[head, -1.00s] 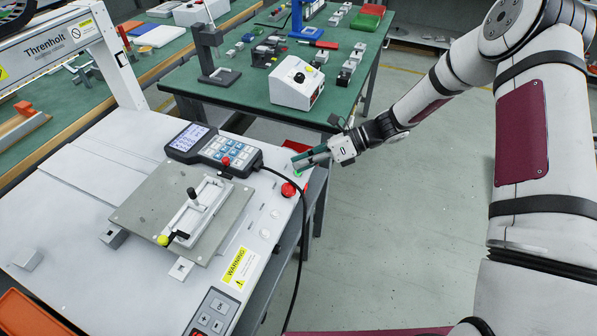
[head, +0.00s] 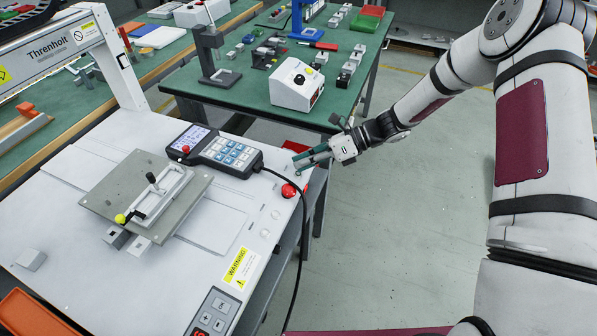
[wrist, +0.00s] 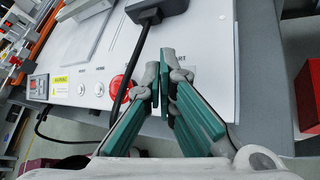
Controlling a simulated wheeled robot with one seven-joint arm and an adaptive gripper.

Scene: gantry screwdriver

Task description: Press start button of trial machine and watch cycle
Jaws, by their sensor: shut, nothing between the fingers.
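The trial machine (head: 70,250) is a white-topped bench gantry marked Threnholt at the left. In the wrist view, the fingertips (wrist: 161,74) are beside the red button (wrist: 119,87). The start button is hidden around the fingertips; I cannot tell whether they touch it.
A keypad pendant (head: 215,150) lies on the machine top, its black cable hanging over the right edge. A control panel (head: 212,312) is at the front. A green bench (head: 250,92) with tools stands behind. Floor to the right is open.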

